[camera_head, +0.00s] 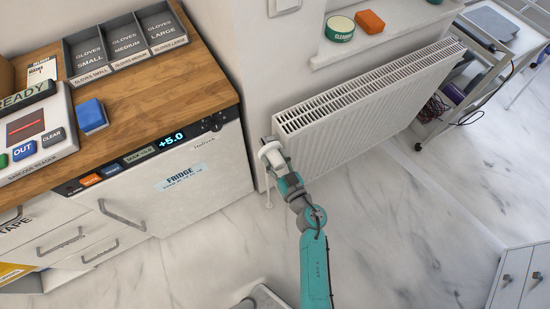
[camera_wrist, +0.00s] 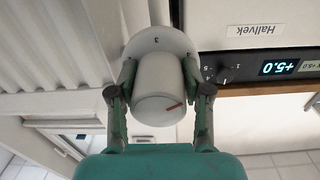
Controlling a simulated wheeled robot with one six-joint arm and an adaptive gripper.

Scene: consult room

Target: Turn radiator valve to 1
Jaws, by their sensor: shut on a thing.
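The radiator valve (camera_head: 268,148) is a white knob at the left end of the white radiator (camera_head: 365,105). My gripper (camera_head: 279,168) reaches it from the front. In the wrist view the valve knob (camera_wrist: 160,98) sits between my gripper's (camera_wrist: 160,76) two fingers, which are shut on its sides. A red mark shows on the knob's end face, at its right. The white collar behind the knob shows a 3 at its top; another mark at its right is partly hidden by a finger.
The fridge (camera_head: 205,180) under the wooden counter (camera_head: 150,85) stands close to the left of the valve. A windowsill (camera_head: 390,40) with a green-labelled tin (camera_head: 340,29) and an orange block (camera_head: 370,21) is above the radiator. A trolley (camera_head: 480,85) stands at right. The marble floor in front is mostly clear.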

